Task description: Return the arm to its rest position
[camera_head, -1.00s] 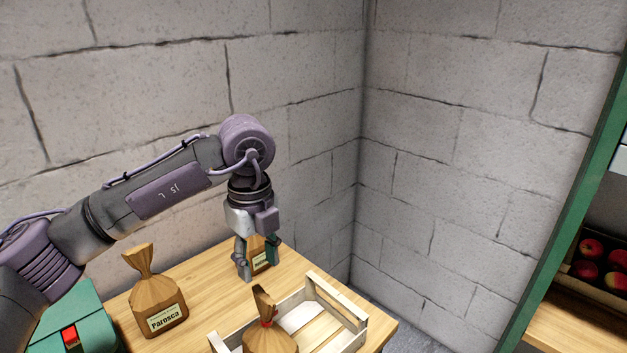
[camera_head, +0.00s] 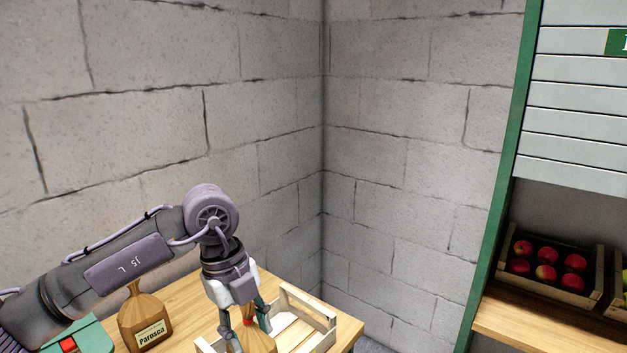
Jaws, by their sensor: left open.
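My left gripper (camera_head: 244,325) is at the bottom centre, pointing down over the light wooden crate (camera_head: 322,313) on the table. Its fingers are open, one on each side of the upper part of a brown paper bag (camera_head: 259,341) that is in the crate. I cannot tell whether they touch it. The bag's lower part is cut off by the frame. My right gripper is not in view.
Another brown bag labelled Parosca (camera_head: 146,322) stands on the wooden table (camera_head: 189,291), left of the gripper. A green box (camera_head: 85,338) is beside it. A block wall stands behind. At right, a green-framed shelf holds an apple crate (camera_head: 553,287).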

